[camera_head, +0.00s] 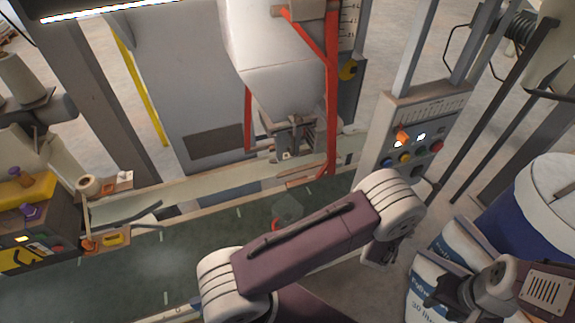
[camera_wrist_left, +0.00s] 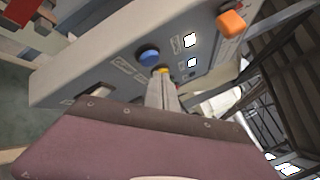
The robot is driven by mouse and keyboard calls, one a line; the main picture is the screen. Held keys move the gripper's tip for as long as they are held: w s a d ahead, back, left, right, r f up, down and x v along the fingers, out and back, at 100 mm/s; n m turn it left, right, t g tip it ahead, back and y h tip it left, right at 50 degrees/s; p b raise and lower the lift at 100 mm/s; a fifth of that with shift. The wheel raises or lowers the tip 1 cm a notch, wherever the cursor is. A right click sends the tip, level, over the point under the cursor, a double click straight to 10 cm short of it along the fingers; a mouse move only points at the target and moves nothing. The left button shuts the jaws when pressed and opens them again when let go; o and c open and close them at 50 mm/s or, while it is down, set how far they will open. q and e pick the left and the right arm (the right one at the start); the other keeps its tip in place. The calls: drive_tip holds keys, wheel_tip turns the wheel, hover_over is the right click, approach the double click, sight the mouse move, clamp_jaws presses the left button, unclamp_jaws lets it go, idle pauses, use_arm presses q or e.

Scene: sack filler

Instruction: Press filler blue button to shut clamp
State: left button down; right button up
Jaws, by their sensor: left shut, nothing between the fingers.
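The filler's control panel (camera_head: 412,135) stands right of centre in the head view. Its blue button (camera_head: 388,162) is at the panel's lower left, beside a yellow button (camera_head: 405,157) and below an orange knob (camera_head: 402,137). In the left wrist view the blue button (camera_wrist_left: 148,55) is clear, just above and left of my left gripper's fingertips (camera_wrist_left: 162,76). That gripper is shut and empty; I cannot tell its gap to the panel. My arm hides it in the head view. My right gripper (camera_head: 440,291) is low at the right, its jaw opening unclear. The clamp (camera_head: 292,130) is under the hopper spout.
A green conveyor (camera_head: 140,265) runs below the filler. Printed sacks (camera_head: 428,285) and a blue-and-white drum (camera_head: 530,215) stand at the right. A red frame (camera_head: 332,100) flanks the spout. A dark machine (camera_head: 40,235) sits at the left.

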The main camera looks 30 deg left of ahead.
idle(0.3)
use_arm(q)
drive_tip(key=shift+w+a+b, duration=0.3)
drive_tip(key=shift+a, duration=0.1)
drive_tip(key=shift+w+a, duration=0.3)
drive_tip(key=shift+a, duration=0.1)
idle(0.7)
drive_tip(key=shift+d+b, duration=0.1)
drive_tip(key=shift+b, duration=0.2)
drive_tip(key=shift+s+d, duration=0.6)
drive_tip(key=shift+d, duration=0.1)
